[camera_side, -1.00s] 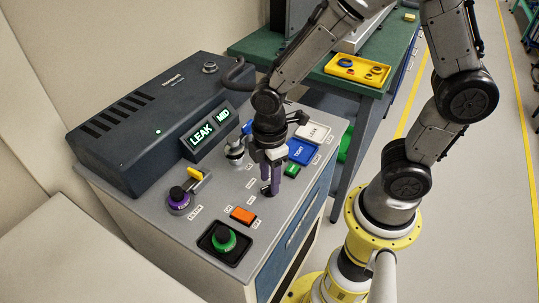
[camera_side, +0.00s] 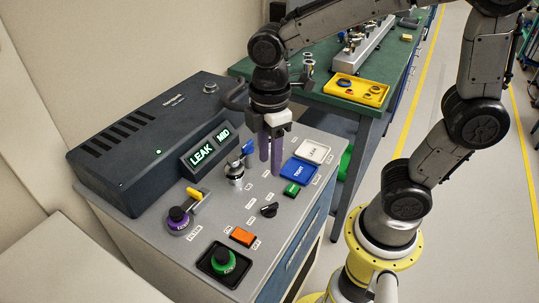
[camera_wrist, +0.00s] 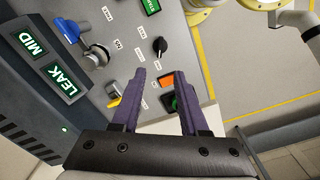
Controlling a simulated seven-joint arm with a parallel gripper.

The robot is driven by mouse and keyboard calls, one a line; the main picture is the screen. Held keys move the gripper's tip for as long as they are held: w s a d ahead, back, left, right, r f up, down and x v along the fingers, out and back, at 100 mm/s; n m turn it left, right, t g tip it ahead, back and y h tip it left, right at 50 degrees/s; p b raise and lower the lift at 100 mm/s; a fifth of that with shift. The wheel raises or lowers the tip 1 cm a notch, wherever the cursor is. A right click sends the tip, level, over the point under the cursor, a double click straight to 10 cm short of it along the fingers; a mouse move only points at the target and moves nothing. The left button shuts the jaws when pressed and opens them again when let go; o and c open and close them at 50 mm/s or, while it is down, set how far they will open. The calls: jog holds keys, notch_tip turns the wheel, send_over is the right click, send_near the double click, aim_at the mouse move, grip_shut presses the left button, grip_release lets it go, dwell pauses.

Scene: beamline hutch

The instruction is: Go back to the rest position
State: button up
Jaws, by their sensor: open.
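My gripper (camera_side: 270,152) is open and empty, with its two purple fingers pointing down above the control panel (camera_side: 215,225). In the wrist view its fingers (camera_wrist: 162,95) stand apart with nothing between them. A black selector knob (camera_side: 269,210) lies below and in front of the gripper in the side view. It also shows in the wrist view (camera_wrist: 160,45), beyond the fingertips. The fingers are clear of the knob.
A dark box with lit LEAK (camera_side: 202,155) and MID (camera_side: 223,135) displays stands behind the panel. The panel bears a blue-handled valve (camera_side: 235,170), purple knob (camera_side: 178,215), green knob (camera_side: 223,260) and orange button (camera_side: 243,236). A yellow tray (camera_side: 357,90) sits on the green bench.

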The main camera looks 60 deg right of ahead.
jog(key=s+d+r+m+t, duration=0.5)
jog(key=s+m, duration=0.4)
jog(key=m, duration=0.3)
jog(key=shift+d+t, duration=0.3)
jog(key=shift+d, duration=0.6)
jog(key=shift+r, duration=0.1)
